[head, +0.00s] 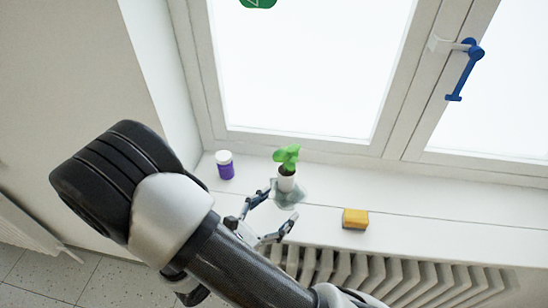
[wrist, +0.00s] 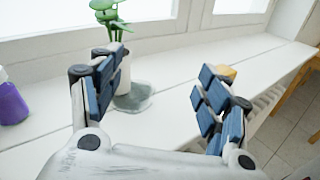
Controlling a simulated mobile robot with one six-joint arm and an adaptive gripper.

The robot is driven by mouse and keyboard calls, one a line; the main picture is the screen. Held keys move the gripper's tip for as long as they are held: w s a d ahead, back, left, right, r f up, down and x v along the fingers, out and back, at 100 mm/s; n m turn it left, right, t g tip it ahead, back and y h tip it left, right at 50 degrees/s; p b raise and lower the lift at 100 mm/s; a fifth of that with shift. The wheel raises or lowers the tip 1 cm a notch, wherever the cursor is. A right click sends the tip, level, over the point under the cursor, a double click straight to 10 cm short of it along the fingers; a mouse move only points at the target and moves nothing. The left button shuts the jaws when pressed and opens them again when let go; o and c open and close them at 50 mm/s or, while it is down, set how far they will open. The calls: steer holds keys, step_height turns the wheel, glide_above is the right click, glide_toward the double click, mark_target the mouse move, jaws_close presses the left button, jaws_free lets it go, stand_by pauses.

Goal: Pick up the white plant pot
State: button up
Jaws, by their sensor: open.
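The white plant pot (head: 286,183) holds a small green plant (head: 287,157) and stands upright on the window sill in the head view. In the wrist view the pot (wrist: 125,75) is partly hidden behind the left finger, with the plant (wrist: 108,16) rising above it. A grey-green translucent patch (wrist: 134,97), like a puddle, lies on the sill around the pot's base. My gripper (head: 267,217) is open and empty, in front of the pot at the sill's front edge. In the wrist view my gripper (wrist: 153,90) has its fingers wide apart, with the pot left of the gap's middle.
A purple bottle with a white lid (head: 225,165) stands left of the pot. A yellow sponge-like block (head: 355,218) lies to the right near the sill's edge. A white radiator (head: 370,272) is below the sill (head: 440,222), and the window is behind. The sill's right part is clear.

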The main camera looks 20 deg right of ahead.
mark_target(283, 181)
steer(key=a+f+n+t, duration=0.1)
steer(key=w+a+f+n+t+y, duration=0.1)
steer(key=f+n+t, duration=0.1)
steer(key=w+a+f+n+t, duration=0.1)
steer(key=shift+a+f+n+y, duration=0.25)
steer(key=shift+f+n+y, duration=0.05)
steer(key=shift+n, duration=0.1)
steer(key=shift+w+f+t, duration=0.1)
steer(key=shift+f+t, duration=0.05)
steer(key=shift+t, duration=0.15)
steer(key=x, duration=0.5)
steer(key=b+x, duration=0.1)
steer(key=x, duration=0.5)
steer(key=b+x, duration=0.1)
steer(key=x, duration=0.5)
steer(key=shift+w+f, duration=0.2)
steer(key=shift+f, duration=0.1)
steer(key=shift+n, duration=0.3)
steer(key=shift+c, duration=0.5)
steer(key=c, duration=1.2)
